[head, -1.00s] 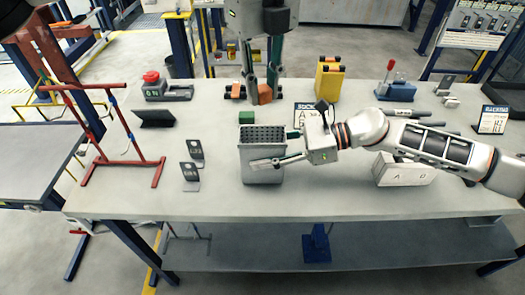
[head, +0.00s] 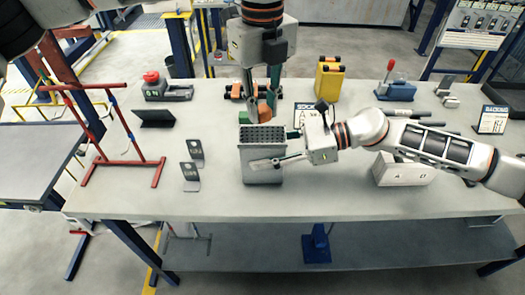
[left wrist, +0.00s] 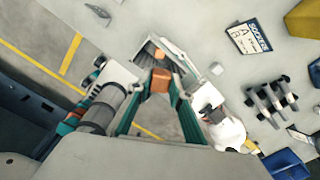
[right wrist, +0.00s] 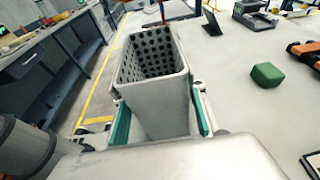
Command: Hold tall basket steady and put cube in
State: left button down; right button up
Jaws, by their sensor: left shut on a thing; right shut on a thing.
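The tall basket (head: 262,176) is a grey perforated bin standing upright near the table's front edge. In the right wrist view its open, perforated inside (right wrist: 155,50) shows no cube. My right gripper (head: 268,160) is shut on the basket, its fingers on opposite sides of the wall. My left gripper (head: 262,108) points down just behind the basket in the head view and is shut on an orange cube (head: 264,110). In the left wrist view the cube (left wrist: 160,80) sits between the fingertips, close to the basket's opening, apparently above the rim; the exact gap is unclear.
A green block (right wrist: 267,75) lies on the table behind the basket. A red frame (head: 120,150) and small grey brackets (head: 191,175) stand to the left. A white box (head: 403,172) is under my right arm.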

aim_at(263, 108)
pick_arm(q)
jog(key=shift+f, duration=4.1)
jog(key=c, duration=1.7)
grip_release()
notch_tip(263, 108, up, 12)
pick_arm(e)
jog(key=o, duration=1.3)
